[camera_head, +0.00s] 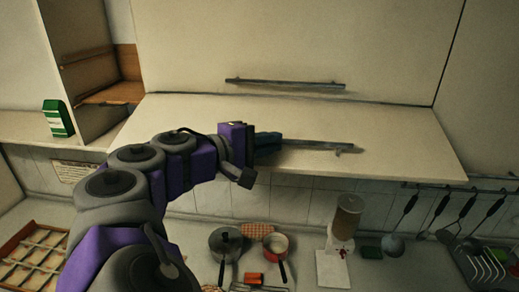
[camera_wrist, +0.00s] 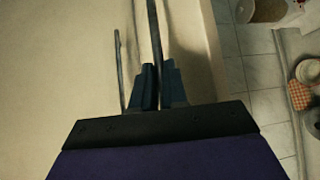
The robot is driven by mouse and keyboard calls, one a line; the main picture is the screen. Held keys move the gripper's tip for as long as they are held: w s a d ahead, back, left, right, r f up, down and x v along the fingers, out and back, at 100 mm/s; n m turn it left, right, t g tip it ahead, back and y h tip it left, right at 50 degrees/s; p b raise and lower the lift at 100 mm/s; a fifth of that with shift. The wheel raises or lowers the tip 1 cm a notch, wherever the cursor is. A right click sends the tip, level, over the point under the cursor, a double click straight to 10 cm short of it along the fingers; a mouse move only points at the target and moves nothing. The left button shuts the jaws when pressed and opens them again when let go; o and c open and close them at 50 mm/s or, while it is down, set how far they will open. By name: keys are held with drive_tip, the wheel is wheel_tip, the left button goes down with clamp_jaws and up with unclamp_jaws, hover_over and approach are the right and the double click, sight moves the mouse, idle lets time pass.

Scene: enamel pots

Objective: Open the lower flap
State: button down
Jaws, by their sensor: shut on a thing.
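The lower flap (camera_head: 400,140) is a pale cabinet panel below the upper panel. It widens toward its bottom edge and appears tilted outward. Its long metal bar handle (camera_head: 315,144) runs across it. My gripper (camera_head: 268,145) is at the left part of this handle, with dark blue fingers shut on it. In the wrist view the handle (camera_wrist: 154,25) passes between the fingers (camera_wrist: 158,88), and the flap's surface (camera_wrist: 198,60) lies behind it. The fingers hide part of the handle.
The upper panel (camera_head: 330,40) has its own bar handle (camera_head: 285,84), above my gripper. An open shelf with a green box (camera_head: 58,118) is at left. Utensils (camera_head: 440,210) hang at right.

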drive_tip(key=shift+d+r, duration=0.1)
drive_tip(key=shift+r, duration=0.05)
drive_tip(key=c, duration=1.6)
unclamp_jaws()
drive_tip(key=shift+c, duration=0.2)
drive_tip(key=o, duration=0.5)
drive_tip(key=shift+w+d+f, duration=0.2)
drive_tip(key=shift+w+d, duration=0.2)
drive_tip(key=shift+w, duration=0.35)
drive_tip(key=shift+c, duration=0.2)
drive_tip(key=shift+s+a+r, duration=0.1)
drive_tip(key=shift+s+a, duration=0.05)
drive_tip(key=shift+s, duration=0.15)
drive_tip(key=shift+a, duration=0.55)
drive_tip(key=shift+v, duration=8.4)
drive_tip(key=shift+s+d, duration=0.15)
drive_tip(key=shift+d, duration=0.05)
drive_tip(key=shift+c, duration=0.2)
